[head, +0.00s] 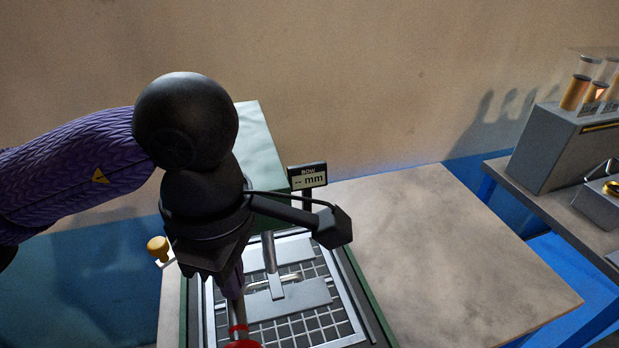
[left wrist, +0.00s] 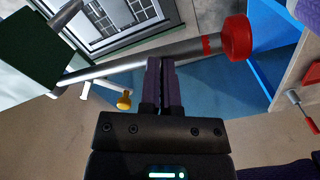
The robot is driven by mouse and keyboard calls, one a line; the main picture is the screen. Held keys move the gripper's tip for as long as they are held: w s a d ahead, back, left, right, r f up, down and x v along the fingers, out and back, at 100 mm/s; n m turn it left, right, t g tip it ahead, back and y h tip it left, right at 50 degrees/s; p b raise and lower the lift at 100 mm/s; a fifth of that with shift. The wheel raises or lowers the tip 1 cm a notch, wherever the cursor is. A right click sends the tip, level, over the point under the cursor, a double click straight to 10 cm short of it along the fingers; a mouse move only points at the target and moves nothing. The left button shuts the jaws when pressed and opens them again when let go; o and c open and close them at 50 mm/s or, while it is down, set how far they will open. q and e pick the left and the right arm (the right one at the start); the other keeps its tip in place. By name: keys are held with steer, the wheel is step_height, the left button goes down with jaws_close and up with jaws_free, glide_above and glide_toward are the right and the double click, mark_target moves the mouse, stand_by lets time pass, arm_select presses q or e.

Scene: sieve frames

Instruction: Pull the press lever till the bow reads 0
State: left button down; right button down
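The press lever (left wrist: 120,67) is a grey rod with a red band and a red knob (left wrist: 235,38) at its end; the knob also shows at the bottom edge of the head view (head: 243,344). My left gripper (left wrist: 161,62) has its fingers together, with the tips overlapping the rod's lower edge in the left wrist view. The rod runs across the fingers, not visibly between them; I cannot tell if they touch. The bow display (head: 308,181) reads "-- mm". The meshed sieve frame (head: 318,321) lies under a grey press plate (head: 303,297). My right gripper is not in view.
A yellow knob (head: 158,248) stands at the press's left side. The bench top (head: 450,250) right of the press is bare. A second table at right carries a grey box (head: 560,148) with clear tubes. A wall stands behind.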

arm_select(q)
steer(key=r+p, duration=0.1)
steer(key=w+r, duration=0.1)
steer(key=r, duration=0.1)
steer(key=w+r+p, duration=0.1)
steer(key=r, duration=0.1)
steer(key=shift+a+p, duration=0.3)
steer(key=shift+a, duration=0.05)
steer(key=w+a+r+p, duration=0.1)
steer(key=w+r+p, duration=0.2)
steer(key=r+p, duration=0.3)
steer(key=w+a+r+p, duration=0.1)
steer(key=w+r+p, duration=0.2)
steer(key=r+p, duration=0.3)
step_height(320, 180, up, 2)
steer(key=shift+w+r, duration=0.15)
steer(key=shift+w, duration=0.25)
